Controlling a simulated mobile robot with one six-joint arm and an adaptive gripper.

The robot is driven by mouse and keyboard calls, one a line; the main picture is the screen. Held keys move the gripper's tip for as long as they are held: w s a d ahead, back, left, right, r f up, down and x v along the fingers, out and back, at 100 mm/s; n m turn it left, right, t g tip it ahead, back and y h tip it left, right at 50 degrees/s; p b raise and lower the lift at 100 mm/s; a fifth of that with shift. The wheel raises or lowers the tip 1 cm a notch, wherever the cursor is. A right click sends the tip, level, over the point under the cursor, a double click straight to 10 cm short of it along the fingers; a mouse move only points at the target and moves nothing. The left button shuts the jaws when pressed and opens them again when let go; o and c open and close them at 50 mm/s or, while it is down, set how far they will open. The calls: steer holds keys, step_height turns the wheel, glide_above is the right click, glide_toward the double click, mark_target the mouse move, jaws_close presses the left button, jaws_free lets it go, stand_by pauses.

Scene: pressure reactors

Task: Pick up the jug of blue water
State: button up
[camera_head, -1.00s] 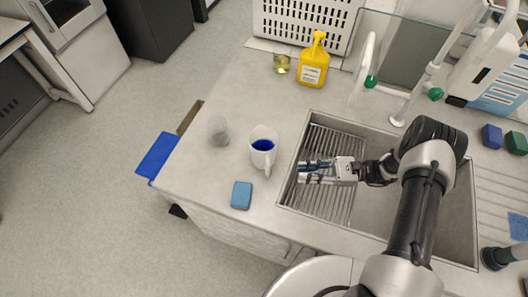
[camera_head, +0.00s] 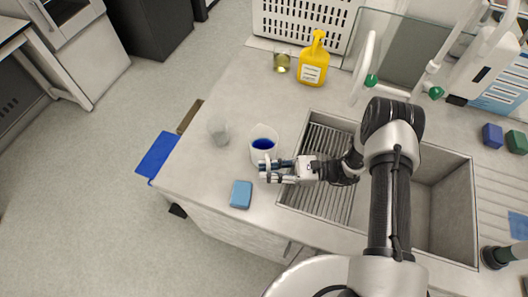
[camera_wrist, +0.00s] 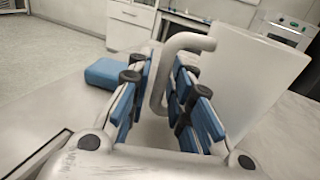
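The white jug (camera_head: 256,153) with blue water (camera_head: 263,144) stands upright on the counter, left of the sink. In the wrist view the jug's white wall (camera_wrist: 262,75) fills the right side, and its handle (camera_wrist: 160,75) rises between the finger pads. My gripper (camera_head: 264,171) is open at the jug's near side, with its blue-padded fingers on either side of the handle. The gripper also shows in the wrist view (camera_wrist: 163,92). The jug's lower near side is partly hidden by the fingers in the head view, and I cannot tell whether the pads touch the handle.
A blue sponge-like block (camera_head: 241,194) lies near the counter's front edge, left of my gripper. A clear beaker (camera_head: 219,131) stands left of the jug. A yellow bottle (camera_head: 313,65) and a small beaker (camera_head: 282,62) stand behind. The sink (camera_head: 322,180) is to the right.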

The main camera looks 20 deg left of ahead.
steer(key=shift+c, duration=0.4)
jaws_close()
